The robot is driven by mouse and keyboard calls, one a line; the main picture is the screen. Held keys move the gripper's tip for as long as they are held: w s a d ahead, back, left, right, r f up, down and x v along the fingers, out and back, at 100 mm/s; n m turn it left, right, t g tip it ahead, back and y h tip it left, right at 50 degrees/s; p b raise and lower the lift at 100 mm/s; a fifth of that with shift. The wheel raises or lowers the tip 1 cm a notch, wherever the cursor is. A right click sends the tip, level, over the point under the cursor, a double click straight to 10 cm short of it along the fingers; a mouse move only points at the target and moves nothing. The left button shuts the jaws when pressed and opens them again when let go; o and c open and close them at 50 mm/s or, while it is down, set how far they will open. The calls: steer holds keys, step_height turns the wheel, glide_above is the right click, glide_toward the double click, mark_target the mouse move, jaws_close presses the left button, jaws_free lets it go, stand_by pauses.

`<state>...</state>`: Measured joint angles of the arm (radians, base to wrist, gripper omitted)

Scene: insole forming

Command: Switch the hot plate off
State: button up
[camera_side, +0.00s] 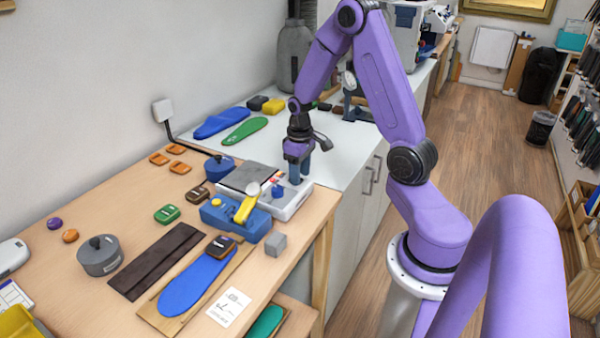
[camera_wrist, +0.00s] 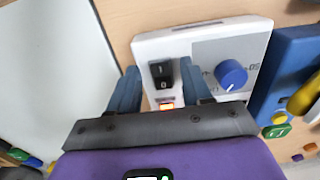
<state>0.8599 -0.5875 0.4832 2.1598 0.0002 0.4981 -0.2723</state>
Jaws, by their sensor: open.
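The hot plate (camera_side: 292,209) has a white body and a dark grey square top (camera_side: 250,177), and stands near the table's right edge. The wrist view shows its white control panel (camera_wrist: 205,38) with a black rocker switch (camera_wrist: 162,73), a glowing orange-red light (camera_wrist: 166,105) and a blue knob (camera_wrist: 230,74). I cannot tell which side of the rocker is pressed in. My gripper (camera_side: 299,176) points down over the panel. Its blue fingers are open and empty, one on each side of the switch in the wrist view (camera_wrist: 160,70). Contact with the panel cannot be told.
A blue block with a yellow lever (camera_side: 245,210) stands right beside the hot plate. A grey cube (camera_side: 275,244), a blue insole (camera_side: 196,282) on a board and a grey pot (camera_side: 99,257) are nearby. A white counter (camera_side: 335,140) adjoins the table.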

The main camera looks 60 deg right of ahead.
steer(key=shift+f, duration=0.2)
jaws_close()
steer(key=shift+w, duration=0.1)
steer(key=shift+w+r+g, duration=0.1)
steer(key=shift+w+g, duration=0.05)
steer(key=shift+g, duration=0.6)
steer(key=shift+w+r+g, duration=0.1)
steer(key=shift+w+g, duration=0.05)
steer(key=shift+g, duration=0.6)
jaws_free()
